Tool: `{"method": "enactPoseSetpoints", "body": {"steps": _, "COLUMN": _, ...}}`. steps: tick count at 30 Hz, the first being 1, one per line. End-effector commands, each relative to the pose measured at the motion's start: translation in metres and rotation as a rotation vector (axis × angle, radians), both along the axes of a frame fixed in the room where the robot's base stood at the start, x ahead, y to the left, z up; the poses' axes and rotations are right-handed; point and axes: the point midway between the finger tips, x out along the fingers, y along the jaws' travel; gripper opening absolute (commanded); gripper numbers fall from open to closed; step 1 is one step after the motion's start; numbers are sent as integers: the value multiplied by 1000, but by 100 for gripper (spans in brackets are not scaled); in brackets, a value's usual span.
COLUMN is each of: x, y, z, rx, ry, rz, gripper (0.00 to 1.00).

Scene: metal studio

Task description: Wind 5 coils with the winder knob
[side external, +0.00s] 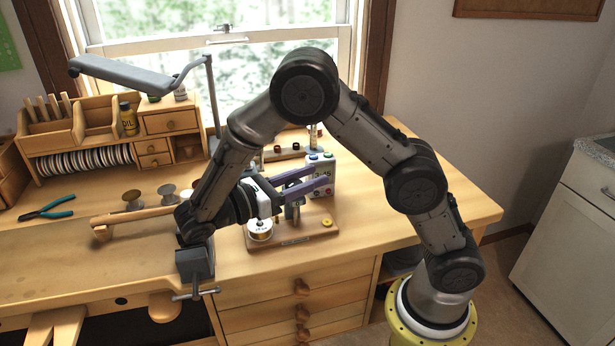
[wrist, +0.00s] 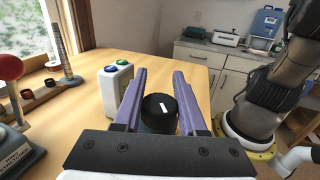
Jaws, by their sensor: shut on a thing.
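The winder stands on a wooden base (side external: 300,236) on the bench, with a spool of pale wire (side external: 260,231) at its left. A white counter box (side external: 323,177) stands at its back; its reading is too small to tell for sure. The box also shows in the wrist view (wrist: 115,88) with a green and a blue button on top. The black winder knob (wrist: 160,113) has a white mark on top. My gripper (wrist: 159,78) has purple fingers, shut on the knob from both sides. In the side view my gripper (side external: 308,184) partly hides the winder.
A grey vise (side external: 195,264) is at the bench's front edge. A wooden rod (side external: 140,217), small spools (side external: 132,199) and pliers (side external: 46,209) lie to the left. A lamp (side external: 140,76) reaches over the back left. The bench's right end is clear.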

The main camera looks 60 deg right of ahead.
Motion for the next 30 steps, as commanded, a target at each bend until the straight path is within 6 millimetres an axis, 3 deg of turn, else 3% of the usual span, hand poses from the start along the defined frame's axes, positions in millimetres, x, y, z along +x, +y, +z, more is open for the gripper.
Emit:
{"method": "enactPoseSetpoints", "body": {"steps": 11, "x": 0, "y": 0, "z": 0, "rx": -2, "ry": -1, "rz": -3, "gripper": 0}}
{"method": "enactPoseSetpoints", "body": {"steps": 12, "x": 0, "y": 0, "z": 1, "rx": -2, "ry": -1, "rz": -3, "gripper": 48}}
{"method": "enactPoseSetpoints", "body": {"steps": 16, "x": 0, "y": 0, "z": 0, "rx": -2, "ry": -1, "rz": -3, "gripper": 71}}
{"method": "enactPoseSetpoints", "body": {"steps": 30, "x": 0, "y": 0, "z": 0, "rx": 0, "ry": 0, "rz": 35, "gripper": 71}}
